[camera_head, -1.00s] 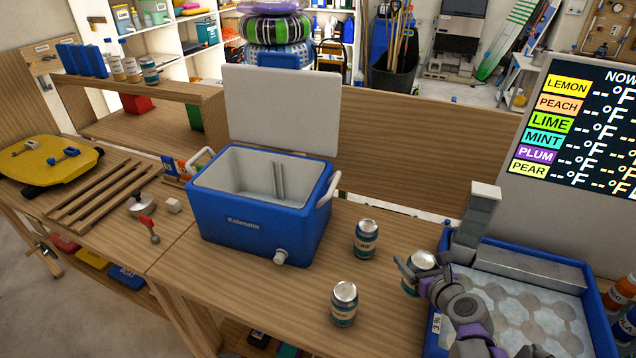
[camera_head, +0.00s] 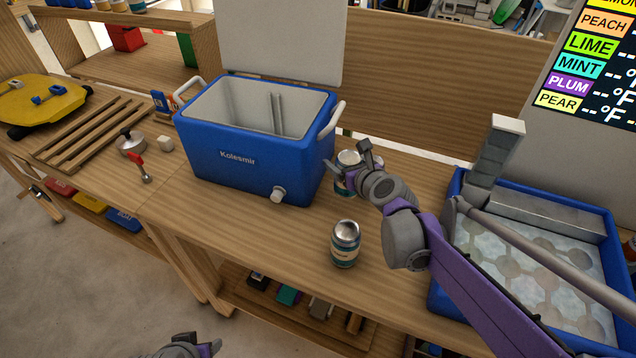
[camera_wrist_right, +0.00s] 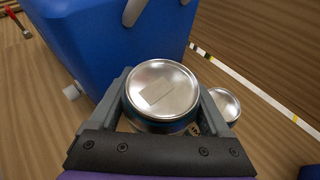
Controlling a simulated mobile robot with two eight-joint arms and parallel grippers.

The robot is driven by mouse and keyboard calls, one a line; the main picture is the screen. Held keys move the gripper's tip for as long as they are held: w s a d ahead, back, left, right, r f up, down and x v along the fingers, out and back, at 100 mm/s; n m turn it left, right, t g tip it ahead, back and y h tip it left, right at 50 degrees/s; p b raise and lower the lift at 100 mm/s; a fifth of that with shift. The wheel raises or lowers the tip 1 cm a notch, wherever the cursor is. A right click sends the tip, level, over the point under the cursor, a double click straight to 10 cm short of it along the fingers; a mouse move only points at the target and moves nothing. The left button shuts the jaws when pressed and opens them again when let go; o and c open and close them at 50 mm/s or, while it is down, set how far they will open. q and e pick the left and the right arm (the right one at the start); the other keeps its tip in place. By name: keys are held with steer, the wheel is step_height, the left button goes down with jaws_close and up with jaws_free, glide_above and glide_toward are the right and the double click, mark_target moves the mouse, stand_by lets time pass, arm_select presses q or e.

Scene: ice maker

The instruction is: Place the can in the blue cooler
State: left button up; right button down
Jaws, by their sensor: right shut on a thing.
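The blue cooler (camera_head: 250,165) stands on the wooden table, its white lid (camera_head: 280,40) raised and its white inside empty where I can see it. My right gripper (camera_head: 350,168) is shut on a silver-topped can (camera_head: 347,158), just right of the cooler and outside it. In the right wrist view the can (camera_wrist_right: 162,92) sits upright between the fingers, close to the cooler's blue wall (camera_wrist_right: 105,45). A second can (camera_wrist_right: 225,104) stands lower behind it; my gripper mostly hides it in the head view. A third can (camera_head: 345,245) stands nearer the front edge. My left gripper (camera_head: 205,349) shows only partly at the bottom edge.
A blue ice tray (camera_head: 445,290) with a metal scoop-like piece (camera_head: 495,150) is at the right. A slatted wooden rack (camera_head: 95,135) lies left.

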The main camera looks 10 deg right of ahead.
step_height(320, 180, down, 7)
steer(key=shift+r+b, duration=0.1)
steer(key=shift+b, duration=0.35)
steer(key=shift+f, duration=0.2)
jaws_free()
steer(key=shift+r, duration=0.1)
